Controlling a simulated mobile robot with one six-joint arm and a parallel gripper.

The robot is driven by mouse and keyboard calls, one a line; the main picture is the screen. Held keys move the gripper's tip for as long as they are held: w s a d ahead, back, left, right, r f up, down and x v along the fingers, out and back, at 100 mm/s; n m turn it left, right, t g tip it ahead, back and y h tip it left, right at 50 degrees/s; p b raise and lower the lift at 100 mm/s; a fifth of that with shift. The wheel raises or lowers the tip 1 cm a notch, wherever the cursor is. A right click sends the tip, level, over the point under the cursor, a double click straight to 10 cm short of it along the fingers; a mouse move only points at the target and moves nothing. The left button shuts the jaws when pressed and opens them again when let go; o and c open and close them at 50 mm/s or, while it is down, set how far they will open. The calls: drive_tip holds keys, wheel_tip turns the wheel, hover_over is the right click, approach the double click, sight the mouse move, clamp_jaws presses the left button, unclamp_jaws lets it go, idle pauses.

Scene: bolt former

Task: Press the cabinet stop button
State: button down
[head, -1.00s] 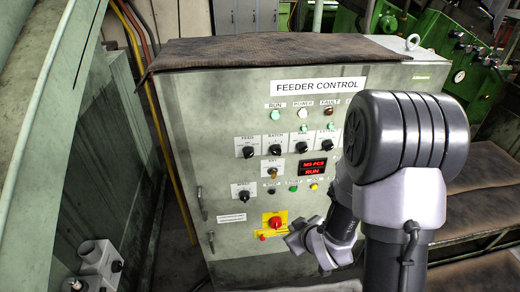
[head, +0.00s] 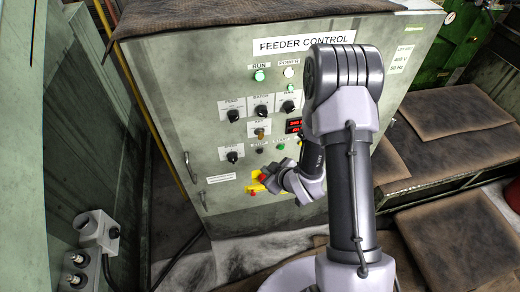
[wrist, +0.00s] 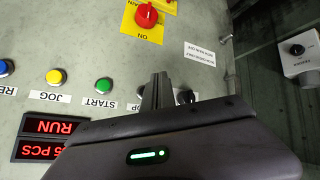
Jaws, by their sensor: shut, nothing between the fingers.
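The cabinet (head: 215,110) labelled FEEDER CONTROL stands before me, its panel filling much of the wrist view. A small dark button (head: 259,151) sits left of the green start button (head: 281,146). In the wrist view, the picture is upside down; the stop button (wrist: 141,92) is mostly hidden beside my fingers, its label partly covered, right of the green start button (wrist: 104,85). My gripper (wrist: 161,76) is shut and empty, in front of the panel between the stop button and a black knob (wrist: 185,97). Contact cannot be told.
A red rotary switch on a yellow plate (wrist: 146,16) lies close by; my wrist partly covers it in the head view. Yellow (wrist: 55,77) and blue (wrist: 5,67) buttons continue the row. A grey socket box (head: 97,228) stands at left. Brown mats (head: 440,100) cover a bench at right.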

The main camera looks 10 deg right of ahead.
sight(257, 155)
drive_tip(key=shift+w, duration=2.7)
drive_tip(key=shift+w+b, duration=0.4)
idle(0.8)
drive_tip(key=shift+s, duration=0.1)
drive_tip(key=shift+s+b, duration=0.4)
drive_tip(key=shift+s, duration=0.35)
